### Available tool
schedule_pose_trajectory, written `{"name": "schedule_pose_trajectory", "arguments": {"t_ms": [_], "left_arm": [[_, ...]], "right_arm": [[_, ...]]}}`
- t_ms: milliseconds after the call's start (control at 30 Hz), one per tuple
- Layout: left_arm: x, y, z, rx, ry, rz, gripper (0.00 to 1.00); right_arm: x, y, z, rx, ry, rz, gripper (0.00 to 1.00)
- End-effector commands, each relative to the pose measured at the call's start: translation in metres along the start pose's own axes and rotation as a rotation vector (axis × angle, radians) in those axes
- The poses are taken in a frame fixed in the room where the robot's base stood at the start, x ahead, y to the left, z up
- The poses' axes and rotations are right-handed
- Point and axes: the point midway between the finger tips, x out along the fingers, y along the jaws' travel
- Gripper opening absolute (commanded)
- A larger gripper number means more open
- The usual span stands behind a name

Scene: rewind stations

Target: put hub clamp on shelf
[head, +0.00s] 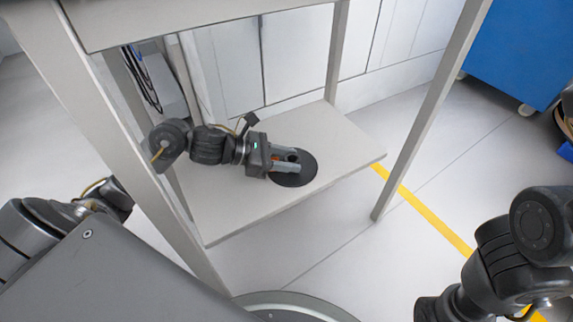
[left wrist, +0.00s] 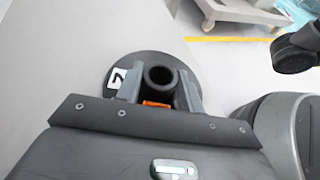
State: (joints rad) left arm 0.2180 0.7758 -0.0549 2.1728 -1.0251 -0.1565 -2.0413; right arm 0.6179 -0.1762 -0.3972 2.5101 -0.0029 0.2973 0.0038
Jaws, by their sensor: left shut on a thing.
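The hub clamp (head: 300,172) is a black round disc with a hollow black hub standing up from its middle. In the head view it is at the lower shelf (head: 340,143) of a grey table frame, near the middle of the board. My left gripper (head: 288,160) reaches in from the left and is shut on the hub. The left wrist view shows the hub clamp (left wrist: 150,58) between the two fingers, with a white label on its disc and an orange part by the hub. I cannot tell whether the disc touches the shelf. My right gripper is out of view.
The table's upper board (head: 180,15) lies above the shelf, and grey legs (head: 430,110) stand at its corners. A blue cabinet (head: 520,50) on castors is at the back right. A yellow floor line (head: 435,222) runs right of the table. The floor there is clear.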

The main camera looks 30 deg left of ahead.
Motion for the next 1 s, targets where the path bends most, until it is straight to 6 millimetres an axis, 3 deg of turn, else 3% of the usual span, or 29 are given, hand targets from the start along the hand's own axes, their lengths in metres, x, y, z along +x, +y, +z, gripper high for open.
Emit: {"name": "schedule_pose_trajectory", "arguments": {"t_ms": [267,300,433,767,1000], "left_arm": [[0.000,0.000,-0.001,0.001,0.001,0.001,0.06],[0.000,0.000,-0.001,0.000,0.002,0.000,0.43],[0.000,0.000,0.000,0.000,0.002,0.000,0.59],[-0.003,0.000,0.000,0.000,0.003,0.001,0.59],[-0.038,0.000,-0.003,0.002,0.006,0.002,0.59]], "right_arm": [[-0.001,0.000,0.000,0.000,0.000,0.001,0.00],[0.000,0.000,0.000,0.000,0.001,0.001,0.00],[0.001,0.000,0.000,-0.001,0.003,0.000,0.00],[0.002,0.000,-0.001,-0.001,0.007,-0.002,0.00],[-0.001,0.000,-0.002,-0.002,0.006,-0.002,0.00]]}}
